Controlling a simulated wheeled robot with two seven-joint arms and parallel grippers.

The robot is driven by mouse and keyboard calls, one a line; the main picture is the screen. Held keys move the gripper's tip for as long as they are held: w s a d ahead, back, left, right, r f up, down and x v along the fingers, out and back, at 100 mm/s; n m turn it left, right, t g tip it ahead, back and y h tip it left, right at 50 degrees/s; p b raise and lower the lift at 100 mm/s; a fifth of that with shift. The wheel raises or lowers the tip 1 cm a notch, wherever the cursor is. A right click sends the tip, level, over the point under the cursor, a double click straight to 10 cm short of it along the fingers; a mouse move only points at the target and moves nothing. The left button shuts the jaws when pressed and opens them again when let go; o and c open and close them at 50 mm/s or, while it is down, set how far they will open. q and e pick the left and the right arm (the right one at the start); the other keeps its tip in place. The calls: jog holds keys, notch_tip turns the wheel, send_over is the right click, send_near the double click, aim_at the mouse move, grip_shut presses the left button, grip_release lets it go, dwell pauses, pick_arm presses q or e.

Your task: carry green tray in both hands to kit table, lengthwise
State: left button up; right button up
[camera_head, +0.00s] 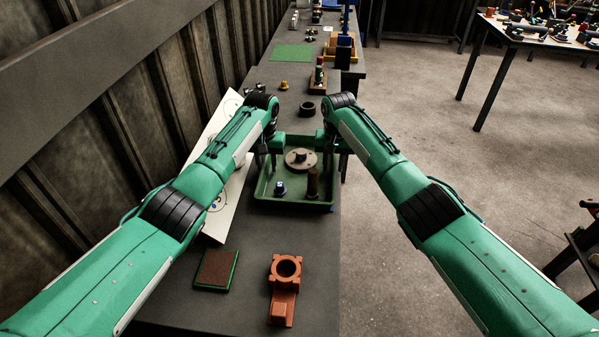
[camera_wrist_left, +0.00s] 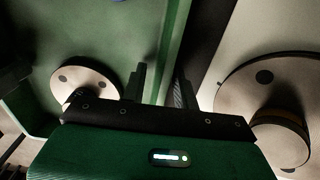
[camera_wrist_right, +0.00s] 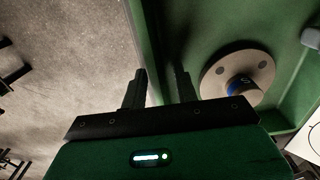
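The green tray (camera_head: 265,187) is over the dark bench in the head view, below both forearms. It holds a round brown flange (camera_head: 300,158), a small blue-and-black part (camera_head: 280,188) and an upright brown cylinder (camera_head: 312,183). My left gripper (camera_wrist_left: 160,85) has its fingers either side of the tray's left wall, and the wall fills the gap. My right gripper (camera_wrist_right: 160,88) straddles the opposite wall in the same way, closed on it. The forearms partly hide the grippers in the head view. I cannot tell whether the tray touches the bench.
An orange bracket (camera_head: 284,285) and a brown-topped green block (camera_head: 216,269) lie nearer me. A white sheet (camera_head: 222,222) lies left of the tray. A dark ring (camera_head: 307,108) and a green mat (camera_head: 293,52) are beyond. Open floor (camera_head: 420,120) is right; another table (camera_head: 545,40) is far right.

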pick_arm(q)
grip_shut()
pick_arm(e)
grip_shut()
pick_arm(q)
jog(key=shift+w+r, duration=0.1)
jog(key=shift+r, duration=0.1)
pick_arm(e)
jog(key=shift+w+r, duration=0.1)
jog(key=shift+r, duration=0.05)
